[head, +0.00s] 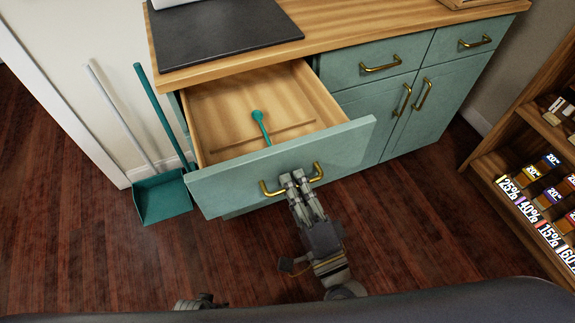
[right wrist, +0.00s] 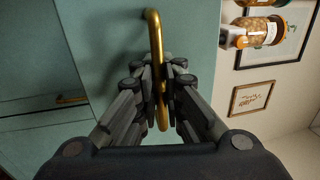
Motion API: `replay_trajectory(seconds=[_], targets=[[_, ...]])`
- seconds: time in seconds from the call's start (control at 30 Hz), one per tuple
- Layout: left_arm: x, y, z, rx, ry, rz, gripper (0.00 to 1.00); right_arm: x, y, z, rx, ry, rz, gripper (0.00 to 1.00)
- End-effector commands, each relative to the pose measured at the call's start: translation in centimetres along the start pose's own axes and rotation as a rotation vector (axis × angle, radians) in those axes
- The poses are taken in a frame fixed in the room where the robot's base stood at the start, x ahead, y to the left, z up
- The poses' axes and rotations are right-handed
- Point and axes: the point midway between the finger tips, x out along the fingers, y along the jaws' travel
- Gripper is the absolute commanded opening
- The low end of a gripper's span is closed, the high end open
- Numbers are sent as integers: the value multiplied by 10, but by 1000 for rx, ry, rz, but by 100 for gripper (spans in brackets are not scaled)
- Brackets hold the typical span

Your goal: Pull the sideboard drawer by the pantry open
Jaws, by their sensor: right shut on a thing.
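The sideboard (head: 395,108) is teal with a wooden top. Its left drawer (head: 240,178) is pulled well out, and its wooden inside shows, with a teal spoon-like utensil (head: 261,127) lying in it. My right gripper (head: 298,177) is at the drawer's front, shut on the brass handle (head: 271,191). In the right wrist view the handle (right wrist: 155,40) passes between the fingers of the right gripper (right wrist: 160,85). A small dark part at the bottom edge of the head view may be my left gripper (head: 197,302); its fingers cannot be made out.
A teal dustpan (head: 160,198) and a broom-like stick lean by the wall left of the drawer. A dark mat (head: 225,35) lies on the top. A wooden shelf (head: 515,150) with price-tagged goods stands at right. The wooden floor before the sideboard is clear.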

Motion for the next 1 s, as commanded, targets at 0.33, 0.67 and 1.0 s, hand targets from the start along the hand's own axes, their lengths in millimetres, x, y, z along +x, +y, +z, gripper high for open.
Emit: replay_trajectory(seconds=[0.33, 0.67, 1.0], targets=[[0, 0, 0, 0, 0, 0, 40, -11, 0, 1, 1, -2, 5, 0], [1, 0, 0, 0, 0, 0, 40, -11, 0, 0, 1, -1, 5, 17], [1, 1, -2, -1, 2, 1, 40, -14, 0, 0, -1, -1, 4, 17]])
